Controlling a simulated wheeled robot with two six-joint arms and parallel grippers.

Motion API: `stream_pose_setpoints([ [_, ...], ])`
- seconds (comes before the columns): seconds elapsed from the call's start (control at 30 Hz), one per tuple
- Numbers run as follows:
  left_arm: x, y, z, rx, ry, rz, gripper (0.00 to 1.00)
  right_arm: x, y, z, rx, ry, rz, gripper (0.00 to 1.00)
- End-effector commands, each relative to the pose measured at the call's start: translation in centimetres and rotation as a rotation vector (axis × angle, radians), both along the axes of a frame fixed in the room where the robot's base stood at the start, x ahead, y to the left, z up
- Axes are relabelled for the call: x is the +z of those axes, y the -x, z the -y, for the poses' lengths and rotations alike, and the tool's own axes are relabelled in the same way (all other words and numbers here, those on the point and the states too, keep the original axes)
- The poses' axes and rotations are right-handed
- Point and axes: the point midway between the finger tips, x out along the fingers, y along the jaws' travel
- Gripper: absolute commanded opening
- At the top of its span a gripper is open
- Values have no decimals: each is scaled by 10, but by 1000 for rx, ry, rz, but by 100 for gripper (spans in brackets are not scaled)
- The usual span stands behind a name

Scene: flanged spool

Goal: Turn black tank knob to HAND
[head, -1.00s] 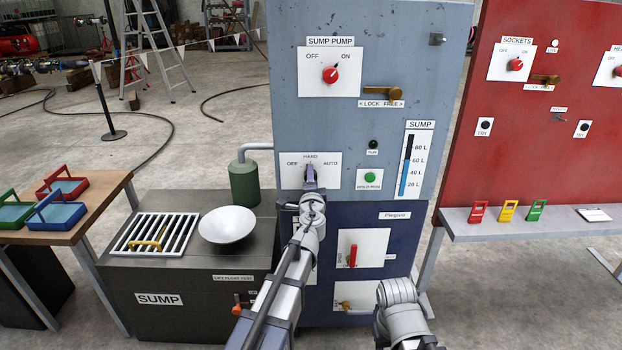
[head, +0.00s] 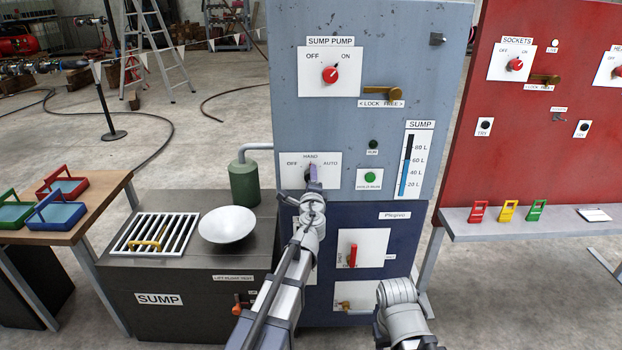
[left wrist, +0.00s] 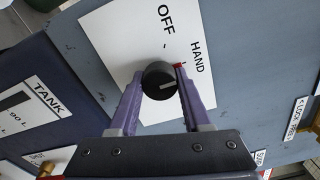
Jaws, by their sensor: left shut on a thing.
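The black tank knob (left wrist: 158,82) sits on a white plate (left wrist: 125,45) marked OFF and HAND in the left wrist view. My left gripper (left wrist: 160,88) has its purple fingers on both sides of the knob, shut on it. In the head view the plate (head: 291,175) reads OFF, HAND, AUTO, and my left gripper (head: 312,175) covers much of the knob. AUTO is hidden in the wrist view. My right gripper is not in view; only part of that arm shows.
The red sump pump knob (head: 330,74) and a brass lock lever (head: 382,92) are higher on the panel. A green button (head: 370,177) is just right of the plate. A red handle (head: 352,254) is below. The sump bench with a white bowl (head: 227,224) stands left.

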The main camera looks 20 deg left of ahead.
Motion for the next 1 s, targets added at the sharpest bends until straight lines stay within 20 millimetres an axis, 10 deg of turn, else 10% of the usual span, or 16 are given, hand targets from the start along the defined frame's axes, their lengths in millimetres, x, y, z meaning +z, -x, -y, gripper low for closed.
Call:
stream_pose_setpoints([
  [0.17, 0, 1, 1, -1, 2, 0, 0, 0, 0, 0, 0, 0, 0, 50],
  [0.2, 0, 1, 1, -1, 2, 0, 49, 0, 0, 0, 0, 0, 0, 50],
  [0.47, 0, 0, 0, -1, 2, 0, 78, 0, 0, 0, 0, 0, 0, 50],
  [1.0, 0, 24, 6, -1, 2, 0, 78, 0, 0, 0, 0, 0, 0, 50],
])
